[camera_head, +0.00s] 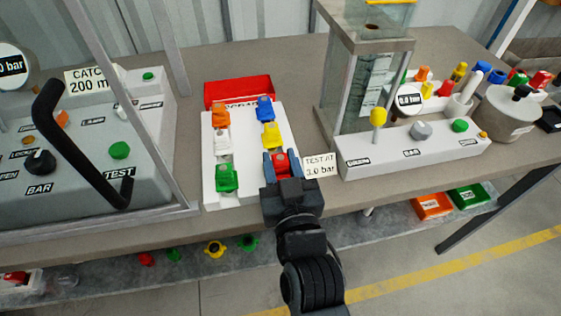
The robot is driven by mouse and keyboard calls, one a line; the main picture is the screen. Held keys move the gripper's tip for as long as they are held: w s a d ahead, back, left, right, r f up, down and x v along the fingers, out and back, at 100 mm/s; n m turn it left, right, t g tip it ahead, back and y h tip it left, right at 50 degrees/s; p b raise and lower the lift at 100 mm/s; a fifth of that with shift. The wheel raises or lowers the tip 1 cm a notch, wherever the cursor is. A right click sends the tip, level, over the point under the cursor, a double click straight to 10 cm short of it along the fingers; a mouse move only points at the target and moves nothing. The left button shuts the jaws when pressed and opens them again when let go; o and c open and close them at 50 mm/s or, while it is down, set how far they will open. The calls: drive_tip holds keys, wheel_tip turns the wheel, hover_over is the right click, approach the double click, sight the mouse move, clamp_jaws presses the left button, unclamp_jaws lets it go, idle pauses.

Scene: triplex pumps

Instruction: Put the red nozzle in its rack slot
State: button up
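The red nozzle (281,164) shows between the two fingers of my gripper (281,161), with no clear gap on either side. My gripper is shut on it over the lower right corner of the white rack (244,142). The rack's lower right slot is hidden by my gripper, so I cannot tell whether the nozzle is seated or above it. The rack also holds an orange nozzle (221,116), a white nozzle (222,145) and a green nozzle (227,177) on the left, and a blue nozzle (265,108) and a yellow nozzle (271,134) on the right.
A red tray (239,91) stands behind the rack. A "TEST AT" card (320,166) lies right of my gripper. A test stand (415,148) with a glass column is to the right. A grey console (100,150) behind a frame with a black handle (75,150) is to the left.

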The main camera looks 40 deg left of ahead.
drive_tip(key=o, duration=0.4)
drive_tip(key=shift+r, duration=0.1)
drive_tip(key=shift+r+p, duration=0.25)
drive_tip(key=shift+p, duration=0.1)
drive_tip(key=shift+s+d+r, duration=0.1)
drive_tip(key=shift+d, duration=0.05)
drive_tip(key=b+v, duration=0.1)
drive_tip(key=v, duration=1)
drive_tip(key=shift+s+d+b, duration=0.25)
drive_tip(key=shift+s+b, duration=0.05)
drive_tip(key=shift+b, duration=0.05)
